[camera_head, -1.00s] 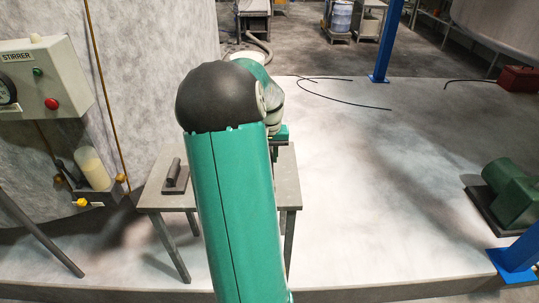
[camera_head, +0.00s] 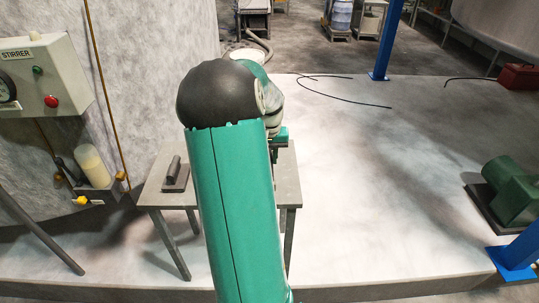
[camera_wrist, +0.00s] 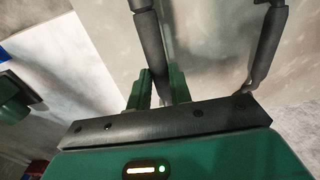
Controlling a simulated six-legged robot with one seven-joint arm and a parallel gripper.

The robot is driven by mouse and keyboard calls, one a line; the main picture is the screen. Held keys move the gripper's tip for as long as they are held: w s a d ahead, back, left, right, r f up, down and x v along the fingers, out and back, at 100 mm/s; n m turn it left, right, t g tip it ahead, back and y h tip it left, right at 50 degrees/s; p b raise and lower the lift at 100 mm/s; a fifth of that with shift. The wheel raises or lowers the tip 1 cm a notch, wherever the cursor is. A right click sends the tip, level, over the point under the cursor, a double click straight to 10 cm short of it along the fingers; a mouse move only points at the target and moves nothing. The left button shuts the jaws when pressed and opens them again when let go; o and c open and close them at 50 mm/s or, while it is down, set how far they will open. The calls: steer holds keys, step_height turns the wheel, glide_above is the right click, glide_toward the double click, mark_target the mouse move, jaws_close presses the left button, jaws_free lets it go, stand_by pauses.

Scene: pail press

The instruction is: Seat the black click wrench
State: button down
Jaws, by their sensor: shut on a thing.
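In the wrist view my gripper (camera_wrist: 158,88) has its two green fingers on either side of a long dark bar, which I take to be the black click wrench (camera_wrist: 149,40). The gripper is shut on it. The bar runs up and away from the fingers to the top edge of the view. A grey surface lies beyond it. In the head view my arm hides the wrench and most of the gripper.
A grey table (camera_head: 288,185) stands behind my arm, with a dark block and cylinder (camera_head: 175,172) on its left. Another dark bar (camera_wrist: 264,45) shows at right in the wrist view. A STIRRER panel (camera_head: 45,75) is at left; a green motor (camera_head: 512,188) is at right.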

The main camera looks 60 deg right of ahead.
steer(key=shift+f, duration=0.55)
steer(key=c, duration=1.2)
jaws_free()
step_height(320, 180, up, 14)
steer(key=shift+a+f, duration=0.1)
